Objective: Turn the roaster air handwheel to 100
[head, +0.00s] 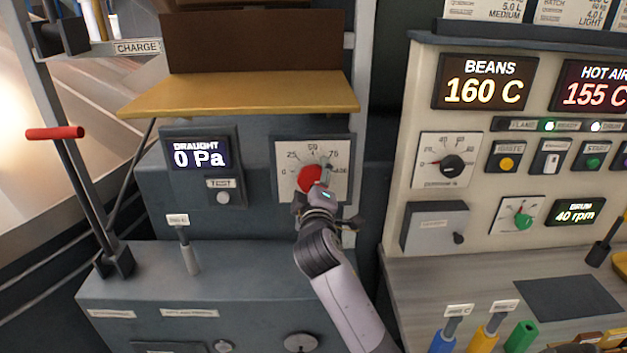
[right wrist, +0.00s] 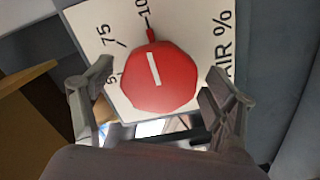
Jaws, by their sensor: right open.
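The roaster air handwheel is a red faceted knob (head: 310,178) on a white dial plate (head: 289,153) marked 0, 25, 50, 75 and AIR %. In the right wrist view the knob (right wrist: 158,78) shows a white line, and its small red pointer is close beside the tick of a label starting "10", cut off by the frame edge. My right gripper (head: 314,188) is in front of the knob and hides part of the dial. In the right wrist view its fingers (right wrist: 158,75) are apart on either side of the knob, with visible gaps. My left gripper is not in view.
A draught display (head: 199,158) reading 0 Pa is left of the dial. A yellow shelf (head: 245,97) juts out above it. A red-handled lever (head: 56,133) stands at the left. A control panel with a BEANS display (head: 483,82) and knobs is at the right.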

